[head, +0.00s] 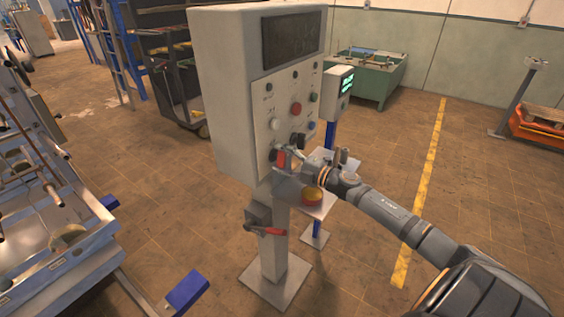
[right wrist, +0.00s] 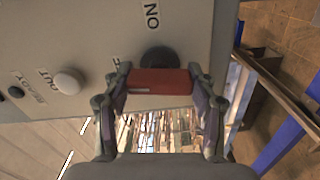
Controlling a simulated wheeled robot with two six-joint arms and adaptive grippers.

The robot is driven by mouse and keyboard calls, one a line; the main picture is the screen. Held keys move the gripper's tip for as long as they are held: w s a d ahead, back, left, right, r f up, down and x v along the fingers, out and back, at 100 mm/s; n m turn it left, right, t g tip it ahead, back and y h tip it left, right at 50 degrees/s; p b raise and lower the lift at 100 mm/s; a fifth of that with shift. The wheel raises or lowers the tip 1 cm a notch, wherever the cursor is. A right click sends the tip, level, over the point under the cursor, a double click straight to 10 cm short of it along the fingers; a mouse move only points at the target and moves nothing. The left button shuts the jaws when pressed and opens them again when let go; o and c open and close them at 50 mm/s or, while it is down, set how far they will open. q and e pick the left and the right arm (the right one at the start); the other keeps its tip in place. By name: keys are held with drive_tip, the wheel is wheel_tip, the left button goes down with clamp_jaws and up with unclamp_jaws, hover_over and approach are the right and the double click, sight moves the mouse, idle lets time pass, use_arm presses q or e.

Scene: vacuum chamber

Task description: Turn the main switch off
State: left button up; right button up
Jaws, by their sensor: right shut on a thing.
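The grey control cabinet (head: 230,95) stands on a post, and its front panel carries knobs and buttons. The main switch, a red handle (right wrist: 160,82) on a round black base (right wrist: 159,57), is low on this panel. It also shows in the head view as a small red piece (head: 281,160). My right gripper (right wrist: 158,92) is shut on the red handle, with one finger at each end of it. In the head view the right gripper (head: 290,157) is at the panel's lower edge. A label "ON" is beside the switch; another label is partly hidden by a finger. My left gripper is out of view.
A box with a red lever (head: 265,230) is on the post. A screen unit (head: 338,93) stands behind.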

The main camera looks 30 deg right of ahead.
drive_tip(key=shift+f+n+b, duration=0.1)
drive_tip(key=shift+n+b, duration=0.2)
drive_tip(key=shift+n, duration=0.6)
drive_tip(key=o, duration=1.2)
drive_tip(key=shift+c, duration=0.2)
